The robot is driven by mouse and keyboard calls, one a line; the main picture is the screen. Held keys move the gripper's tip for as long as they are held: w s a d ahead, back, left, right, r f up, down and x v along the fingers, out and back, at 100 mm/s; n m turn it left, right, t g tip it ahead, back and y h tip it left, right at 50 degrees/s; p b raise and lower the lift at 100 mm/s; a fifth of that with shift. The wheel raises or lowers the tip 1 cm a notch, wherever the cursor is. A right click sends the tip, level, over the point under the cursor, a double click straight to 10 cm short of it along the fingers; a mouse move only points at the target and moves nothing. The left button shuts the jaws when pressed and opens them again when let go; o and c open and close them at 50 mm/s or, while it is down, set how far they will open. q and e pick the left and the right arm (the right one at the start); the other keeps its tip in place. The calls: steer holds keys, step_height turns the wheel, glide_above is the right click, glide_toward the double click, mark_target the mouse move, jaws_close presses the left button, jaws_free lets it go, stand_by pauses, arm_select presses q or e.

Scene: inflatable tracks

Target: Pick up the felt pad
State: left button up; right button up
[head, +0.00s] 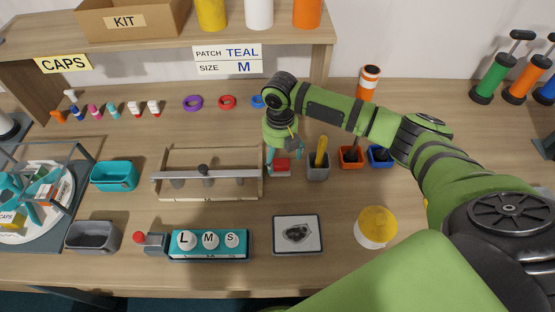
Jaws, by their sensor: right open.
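A small red block with a paler band, which looks like the felt pad (282,168), lies on the table just right of the wooden frame with the metal bar. My right gripper (284,157) points down at it from above, with its teal fingers apart. The fingers partly cover the block's far side. I cannot tell whether they touch it. My left gripper is not in view.
A grey cup (318,168) with a yellow stick stands close right of the gripper. The wooden frame (207,190) is close on the left. A dark-rimmed white tray (281,247) and a yellow-lidded tub (376,226) stand nearer. Coloured rings (227,102) lie behind.

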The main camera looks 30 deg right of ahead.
mark_target(280, 162)
steer(key=shift+s+f+p, duration=0.2)
steer(key=shift+f+p, duration=0.5)
steer(key=shift+f, duration=0.5)
steer(key=shift+w+f, duration=0.25)
steer(key=shift+f, duration=0.9)
steer(key=c, duration=1.4)
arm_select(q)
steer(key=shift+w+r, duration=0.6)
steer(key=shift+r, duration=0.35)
arm_select(e)
steer(key=shift+o, duration=0.2)
step_height(280, 162, up, 10)
steer(key=shift+r+b, duration=0.1)
steer(key=shift+b, duration=1.1)
steer(key=o, duration=0.3)
steer(key=shift+c, duration=0.8)
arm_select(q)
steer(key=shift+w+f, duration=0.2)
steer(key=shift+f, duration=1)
